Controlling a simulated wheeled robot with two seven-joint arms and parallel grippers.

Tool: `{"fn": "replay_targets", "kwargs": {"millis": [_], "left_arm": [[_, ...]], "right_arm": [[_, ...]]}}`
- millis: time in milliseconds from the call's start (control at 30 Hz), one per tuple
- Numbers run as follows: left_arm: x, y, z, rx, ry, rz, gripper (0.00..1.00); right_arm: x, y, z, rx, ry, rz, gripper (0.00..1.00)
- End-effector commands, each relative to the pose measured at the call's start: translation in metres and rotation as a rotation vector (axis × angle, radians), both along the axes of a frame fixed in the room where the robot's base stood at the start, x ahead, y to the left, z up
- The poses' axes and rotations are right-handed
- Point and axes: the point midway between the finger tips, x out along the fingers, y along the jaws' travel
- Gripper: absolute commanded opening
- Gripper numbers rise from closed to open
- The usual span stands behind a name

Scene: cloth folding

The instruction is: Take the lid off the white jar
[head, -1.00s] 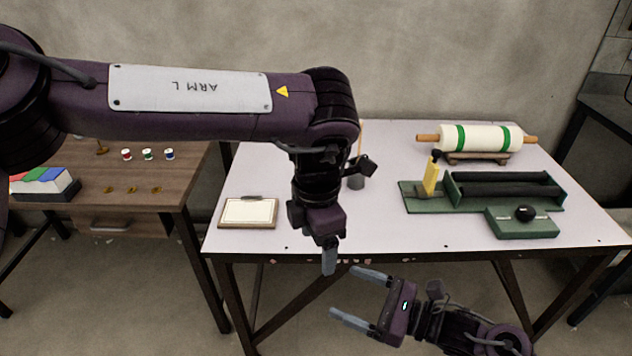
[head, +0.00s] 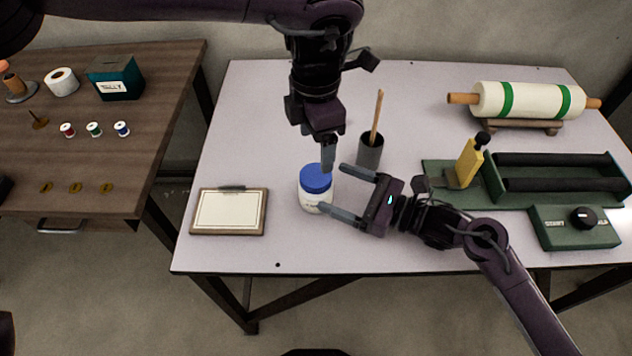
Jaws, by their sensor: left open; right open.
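The white jar (head: 312,201) with its blue lid (head: 316,178) stands upright on the pale table, left of its middle. My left gripper (head: 328,168) points down from above, with its fingertips at the right side of the lid. Only one finger shows clearly, and I cannot tell whether it touches the lid. My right gripper (head: 331,188) comes in from the right and is open. Its two fingers point left, with the tips at the jar's right side and front, one near the lid's height and one low across the jar. Contact is unclear.
A clipboard (head: 229,212) lies left of the jar. A dark cup (head: 370,152) with a wooden stick stands close behind my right gripper. A green sealing device (head: 560,180) and a fabric roll (head: 528,101) are on the right. The front strip of the table (head: 330,255) is clear.

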Motion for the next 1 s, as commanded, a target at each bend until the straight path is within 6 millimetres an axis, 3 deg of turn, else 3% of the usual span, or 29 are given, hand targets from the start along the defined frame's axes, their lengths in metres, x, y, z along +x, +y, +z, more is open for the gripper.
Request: {"fn": "replay_targets", "kwargs": {"millis": [333,733,1000], "left_arm": [[0.000,0.000,0.000,0.000,0.000,0.000,0.74],[0.000,0.000,0.000,0.000,0.000,0.000,0.74],[0.000,0.000,0.000,0.000,0.000,0.000,0.74]], "right_arm": [[0.022,0.044,0.001,0.004,-0.002,-0.001,0.81],[0.025,0.051,0.000,0.000,-0.001,0.000,0.81],[0.024,0.051,0.000,0.000,-0.001,0.000,0.46]]}}
